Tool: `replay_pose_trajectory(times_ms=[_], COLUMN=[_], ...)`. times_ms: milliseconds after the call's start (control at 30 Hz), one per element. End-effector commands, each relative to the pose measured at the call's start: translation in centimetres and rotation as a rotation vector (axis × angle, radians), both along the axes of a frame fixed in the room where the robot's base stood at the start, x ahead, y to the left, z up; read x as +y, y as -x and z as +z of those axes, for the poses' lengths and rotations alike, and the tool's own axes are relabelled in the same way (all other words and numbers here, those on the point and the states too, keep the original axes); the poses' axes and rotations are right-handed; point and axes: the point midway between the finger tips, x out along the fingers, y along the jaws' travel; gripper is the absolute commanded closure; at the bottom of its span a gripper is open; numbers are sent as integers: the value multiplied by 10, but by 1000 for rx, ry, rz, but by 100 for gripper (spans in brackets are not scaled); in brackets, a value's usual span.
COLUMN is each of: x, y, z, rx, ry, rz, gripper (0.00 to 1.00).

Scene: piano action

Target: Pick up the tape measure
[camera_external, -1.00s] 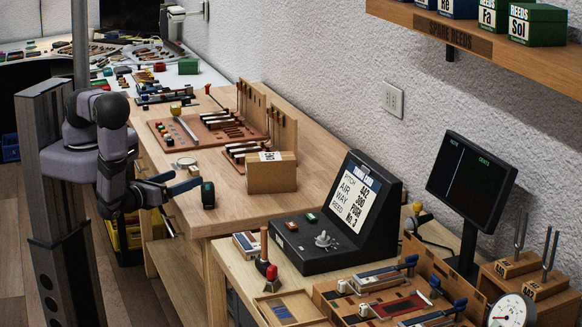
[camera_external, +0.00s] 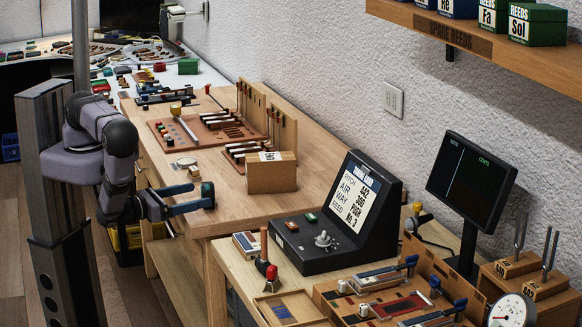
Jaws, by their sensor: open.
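The tape measure (camera_external: 208,189) is a small dark teal and black block near the front left edge of the wooden workbench. My gripper (camera_external: 202,196) reaches in from the left, low at the bench edge. Its two blue-grey fingers are apart, with the tips right at the tape measure. The lower finger covers part of it from this side. I cannot tell whether the fingers touch it.
A small wooden block (camera_external: 194,173) and a round dish (camera_external: 186,162) lie just behind the fingers. A cardboard box (camera_external: 271,174) stands to the right. A tool board (camera_external: 205,130) is farther back. The bench front right of the gripper is clear.

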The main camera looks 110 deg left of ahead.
Motion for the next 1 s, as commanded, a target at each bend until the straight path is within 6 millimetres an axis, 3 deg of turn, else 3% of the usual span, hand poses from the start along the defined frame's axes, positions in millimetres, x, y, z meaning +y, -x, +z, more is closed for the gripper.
replay_pose_trajectory(times_ms=[367,1000], x=[6,45], y=[-2,-26], z=[0,1], rx=[1,-1], ry=[1,1], rz=[4,3], gripper=[19,19])
